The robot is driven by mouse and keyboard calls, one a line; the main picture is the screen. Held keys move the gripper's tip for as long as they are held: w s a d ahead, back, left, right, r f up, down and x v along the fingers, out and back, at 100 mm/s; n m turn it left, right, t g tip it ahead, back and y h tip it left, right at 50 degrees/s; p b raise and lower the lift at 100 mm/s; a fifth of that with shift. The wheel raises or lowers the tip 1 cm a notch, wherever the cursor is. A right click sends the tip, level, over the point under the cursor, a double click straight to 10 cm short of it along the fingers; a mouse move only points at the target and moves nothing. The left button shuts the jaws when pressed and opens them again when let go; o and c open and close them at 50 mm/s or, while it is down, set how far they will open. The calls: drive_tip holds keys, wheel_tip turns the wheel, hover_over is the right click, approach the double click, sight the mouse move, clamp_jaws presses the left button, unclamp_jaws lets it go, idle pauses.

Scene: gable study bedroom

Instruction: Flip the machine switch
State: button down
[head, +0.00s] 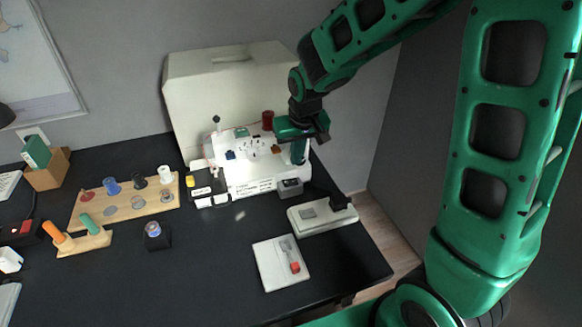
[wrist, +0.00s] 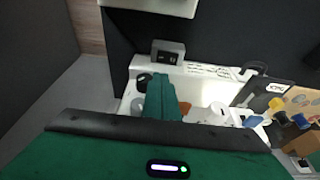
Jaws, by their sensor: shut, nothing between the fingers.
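The white sewing machine (head: 250,172) lies across the back of the black table. A small grey box with a dark face (head: 290,187) sits at its front right corner and also shows in the wrist view (wrist: 168,52). I cannot tell whether this is the switch or which way any switch is set. My gripper (head: 299,158) points down over the machine's right end, with its fingers shut and empty. In the wrist view the fingers (wrist: 159,80) lie beside a black round knob (wrist: 143,82). Contact with the machine cannot be told; the fingers hide part of it.
A beige case (head: 235,85) stands behind the machine. A pale foot pedal (head: 323,214) and a white pad (head: 270,265) with a red piece lie in front. A wooden spool rack (head: 125,205) is at left. Open tabletop lies at front centre; a wall is at right.

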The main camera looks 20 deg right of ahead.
drive_tip(key=d+v, duration=0.1)
drive_tip(key=v, duration=0.5)
drive_tip(key=shift+d+r, duration=0.15)
drive_tip(key=shift+r, duration=0.15)
drive_tip(key=shift+s, duration=0.1)
